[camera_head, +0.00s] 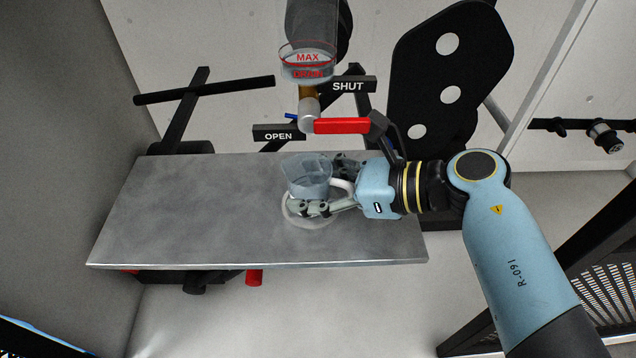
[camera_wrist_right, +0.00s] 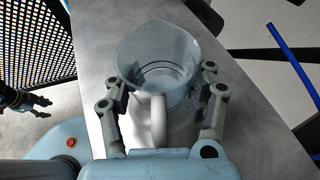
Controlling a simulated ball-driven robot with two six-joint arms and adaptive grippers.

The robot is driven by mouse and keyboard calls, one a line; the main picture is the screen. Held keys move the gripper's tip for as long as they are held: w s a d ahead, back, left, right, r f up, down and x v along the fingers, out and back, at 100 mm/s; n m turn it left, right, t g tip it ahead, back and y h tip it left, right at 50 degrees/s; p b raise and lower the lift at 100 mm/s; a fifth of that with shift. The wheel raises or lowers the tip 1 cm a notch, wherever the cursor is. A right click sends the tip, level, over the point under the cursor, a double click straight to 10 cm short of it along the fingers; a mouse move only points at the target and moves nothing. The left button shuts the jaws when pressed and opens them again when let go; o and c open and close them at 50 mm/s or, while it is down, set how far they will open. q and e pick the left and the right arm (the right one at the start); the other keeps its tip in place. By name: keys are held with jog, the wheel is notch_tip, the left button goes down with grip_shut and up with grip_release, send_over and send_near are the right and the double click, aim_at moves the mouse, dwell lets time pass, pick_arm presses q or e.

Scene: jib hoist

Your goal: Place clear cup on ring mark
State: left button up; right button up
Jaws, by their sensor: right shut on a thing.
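The clear cup (camera_head: 308,172) is upright above the grey metal table, its handle toward my right gripper. My right gripper (camera_head: 312,208) is shut on it, with fingers on both sides of the cup, also visible in the right wrist view (camera_wrist_right: 165,95). The pale ring mark (camera_head: 318,224) shows on the table below the cup and fingers; its far part is hidden. I cannot tell whether the cup's base touches the table. A dark two-pronged end (camera_wrist_right: 36,104) at the left of the right wrist view looks like my left gripper; its jaw state is unclear.
The grey table (camera_head: 170,215) is bare left of the cup. Behind it hang a clear vessel marked MAX (camera_head: 308,58) and a tap with a red lever (camera_head: 342,126), between OPEN (camera_head: 278,136) and SHUT (camera_head: 347,86) signs. A black perforated panel (camera_head: 608,270) stands at right.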

jog(key=shift+f, duration=0.2)
pick_arm(q)
jog(key=shift+s+a, duration=0.35)
jog(key=shift+s, duration=0.05)
pick_arm(e)
jog(key=o, duration=1.2)
jog(key=shift+d, duration=0.1)
jog(key=shift+r, duration=0.2)
jog(key=shift+d+r, duration=0.1)
jog(key=shift+d, duration=0.15)
jog(key=p+v, duration=0.1)
jog(key=v, duration=0.6)
jog(key=shift+s, duration=0.1)
pick_arm(q)
jog(key=shift+w+d+r, duration=0.15)
jog(key=shift+w+r, duration=0.05)
jog(key=shift+r, duration=0.4)
pick_arm(e)
jog(key=shift+a, duration=0.1)
